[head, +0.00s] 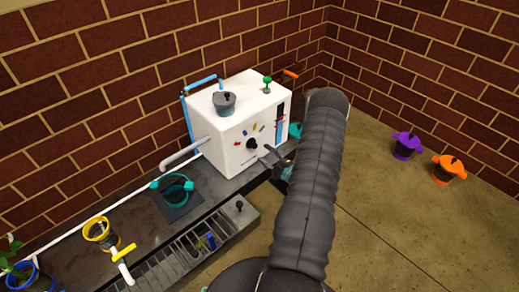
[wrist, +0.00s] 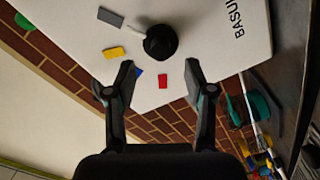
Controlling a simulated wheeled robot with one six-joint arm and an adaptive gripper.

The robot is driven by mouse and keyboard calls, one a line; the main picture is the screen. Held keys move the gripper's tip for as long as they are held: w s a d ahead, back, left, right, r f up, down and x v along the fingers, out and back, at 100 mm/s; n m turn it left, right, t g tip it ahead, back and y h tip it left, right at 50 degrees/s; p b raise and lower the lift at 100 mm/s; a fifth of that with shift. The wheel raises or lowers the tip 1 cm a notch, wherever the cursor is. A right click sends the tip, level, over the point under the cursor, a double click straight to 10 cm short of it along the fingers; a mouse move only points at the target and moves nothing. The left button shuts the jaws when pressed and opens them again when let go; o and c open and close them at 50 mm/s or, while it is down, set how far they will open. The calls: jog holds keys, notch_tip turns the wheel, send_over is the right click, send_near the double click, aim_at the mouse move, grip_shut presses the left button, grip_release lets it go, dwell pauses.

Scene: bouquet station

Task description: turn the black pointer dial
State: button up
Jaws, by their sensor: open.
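The black pointer dial (head: 252,143) sits on the front face of the white box (head: 218,136). In the wrist view the dial (wrist: 160,43) is a round black knob at the upper middle, with a short pale pointer (wrist: 137,30) toward the upper left. Grey (wrist: 110,17), yellow (wrist: 115,53), blue (wrist: 137,72) and red (wrist: 162,81) marks lie around it. My gripper (wrist: 160,74) is open and empty. Its two fingers point at the panel, and the dial appears beyond their tips, apart from them. In the head view my arm hides most of the gripper.
A grey lidded pot (head: 224,103) and a green knob (head: 267,84) are on top of the box. A grey pipe (head: 183,153) sticks out left. A teal-rimmed pot (head: 175,188) and a yellow pot (head: 101,234) stand on the counter. Purple (head: 406,145) and orange (head: 449,169) pots stand right.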

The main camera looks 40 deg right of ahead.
jog(key=s, duration=0.6)
jog(key=shift+d, duration=0.4)
